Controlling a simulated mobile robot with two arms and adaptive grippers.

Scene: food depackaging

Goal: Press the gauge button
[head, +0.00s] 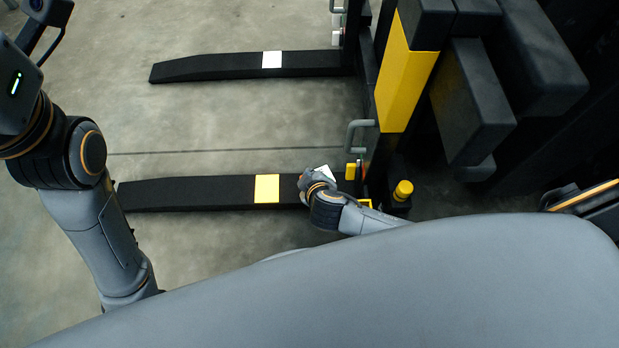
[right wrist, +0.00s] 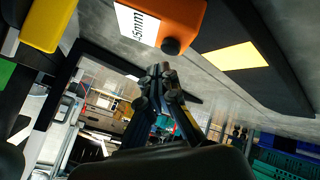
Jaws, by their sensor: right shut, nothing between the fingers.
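An orange gauge block (right wrist: 184,18) with a white "5mm" label shows at the top of the right wrist view. A round black button (right wrist: 171,46) sticks out from its lower edge. My right gripper (right wrist: 160,70) is shut and empty, its fingertips just below the button in the picture. Whether they touch it, I cannot tell. In the head view my right wrist is beside the near black fork (head: 215,193) and hides the fingers. The gauge cannot be made out clearly there. My left arm comes in at the left, but its fingers are not seen.
The near fork has a yellow patch (head: 267,188); the far fork (head: 215,67) has a white one. The forklift's dark body and yellow mast part (head: 405,75) stand to the right. A grey handle (head: 355,132) juts out near my right wrist. The concrete floor between the forks is clear.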

